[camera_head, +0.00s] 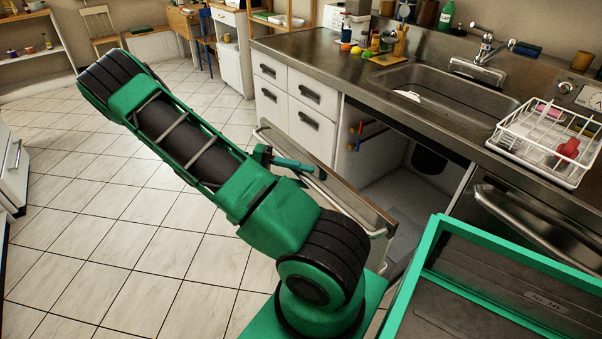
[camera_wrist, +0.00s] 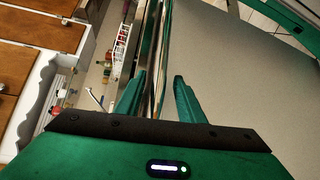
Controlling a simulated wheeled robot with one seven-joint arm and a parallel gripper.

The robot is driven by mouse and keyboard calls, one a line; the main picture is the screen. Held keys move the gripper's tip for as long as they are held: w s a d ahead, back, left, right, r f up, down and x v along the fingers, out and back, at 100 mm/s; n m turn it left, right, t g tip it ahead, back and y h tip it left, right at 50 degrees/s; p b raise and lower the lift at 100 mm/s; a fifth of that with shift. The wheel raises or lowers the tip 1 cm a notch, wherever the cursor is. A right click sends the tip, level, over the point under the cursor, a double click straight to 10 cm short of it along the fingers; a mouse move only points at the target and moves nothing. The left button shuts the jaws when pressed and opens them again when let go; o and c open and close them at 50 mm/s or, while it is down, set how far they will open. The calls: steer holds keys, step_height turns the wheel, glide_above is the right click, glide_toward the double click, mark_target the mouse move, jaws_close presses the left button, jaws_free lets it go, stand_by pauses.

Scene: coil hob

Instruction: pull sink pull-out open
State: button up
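The sink pull-out (camera_head: 350,199) stands out from the cabinet below the sink, with a gap into the dark cabinet behind it. My gripper (camera_head: 306,169) is at the upper part of this front, near the bar. In the wrist view, the two green fingers of my gripper (camera_wrist: 160,82) are apart on either side of the metal bar (camera_wrist: 159,55), with space visible between them. The pale front panel (camera_wrist: 235,75) fills the right. Finger contact with the bar cannot be told.
White drawers (camera_head: 298,108) are left of the sink opening. The counter holds the sink (camera_head: 445,95) and a dish rack (camera_head: 540,145). A dishwasher-like front with a bar (camera_head: 530,220) is at right. My green tray is at lower right. Tiled floor at left is free.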

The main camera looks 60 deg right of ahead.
steer(key=shift+w, duration=0.1)
steer(key=shift+w+r, duration=0.1)
steer(key=shift+w, duration=0.15)
steer(key=v, duration=1)
steer(key=shift+w+a, duration=0.2)
steer(key=shift+a, duration=0.1)
